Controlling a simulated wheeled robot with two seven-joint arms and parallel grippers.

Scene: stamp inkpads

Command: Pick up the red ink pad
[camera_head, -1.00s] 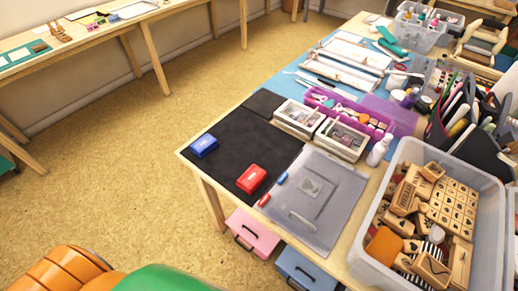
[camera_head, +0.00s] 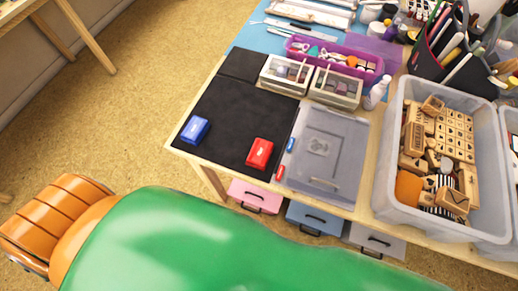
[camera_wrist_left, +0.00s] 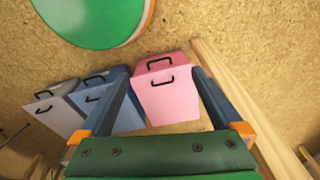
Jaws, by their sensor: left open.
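The red ink pad (camera_head: 260,153) lies on the black mat (camera_head: 237,112) near the table's front edge, in the head view. A blue ink pad (camera_head: 195,131) lies to its left on the same mat. My left gripper (camera_wrist_left: 160,78) shows in the left wrist view, open with nothing between its fingers. That view looks down at boxes and the floor, and neither ink pad shows in it. The left gripper's fingers do not show in the head view. My right gripper is in no view.
A clear lidded case (camera_head: 325,160) lies right of the red pad, with a tub of wooden stamps (camera_head: 385,175) beyond. Small white boxes and a purple tray (camera_head: 372,78) stand behind. A pink box (camera_wrist_left: 166,95) and blue box (camera_wrist_left: 128,117) sit below the table.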

